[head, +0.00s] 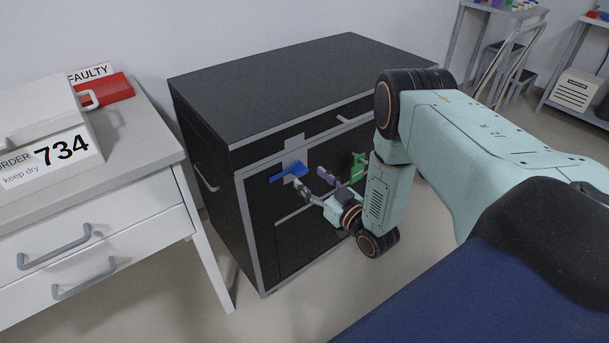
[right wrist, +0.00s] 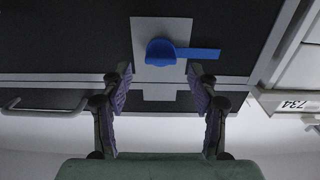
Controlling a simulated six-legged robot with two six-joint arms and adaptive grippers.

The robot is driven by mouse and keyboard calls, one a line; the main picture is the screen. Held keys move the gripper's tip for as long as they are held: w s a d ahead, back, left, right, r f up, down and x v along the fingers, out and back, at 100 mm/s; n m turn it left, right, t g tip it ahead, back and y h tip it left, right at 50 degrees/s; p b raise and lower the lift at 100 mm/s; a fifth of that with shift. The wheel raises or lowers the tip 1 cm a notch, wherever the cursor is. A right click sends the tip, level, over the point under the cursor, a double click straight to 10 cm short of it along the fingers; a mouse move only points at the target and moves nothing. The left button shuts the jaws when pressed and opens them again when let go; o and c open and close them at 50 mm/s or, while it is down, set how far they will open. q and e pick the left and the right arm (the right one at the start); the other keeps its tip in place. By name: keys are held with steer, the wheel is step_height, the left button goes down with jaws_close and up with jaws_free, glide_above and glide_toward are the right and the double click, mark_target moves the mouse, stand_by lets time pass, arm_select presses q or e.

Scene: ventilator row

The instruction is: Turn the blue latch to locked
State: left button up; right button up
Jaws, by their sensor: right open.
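The blue latch (head: 291,171) sits on a grey plate on the front of the black cabinet, near its upper left corner. In the head view its lever points left and slightly down. In the right wrist view, which is upside down, the latch (right wrist: 162,51) has a rounded hub and a flat lever pointing right. My right gripper (head: 312,180) is open and empty, just in front of the latch and apart from it. Its two purple-padded fingers (right wrist: 161,82) stand on either side of the plate's lower picture area. My left gripper is not in view.
The black cabinet (head: 300,85) has a clear top. A green part (head: 358,167) on its front is partly hidden behind my right arm. A white drawer unit (head: 105,230) stands at left, with a box marked 734 (head: 50,150) and a red FAULTY item (head: 106,88).

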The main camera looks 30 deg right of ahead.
mark_target(303, 172)
steer(key=shift+w+a, duration=0.2)
steer(key=shift+w, duration=0.95)
steer(key=shift+w+r+b, duration=0.15)
steer(key=shift+w+b, duration=0.2)
steer(key=shift+w, duration=0.2)
jaws_close()
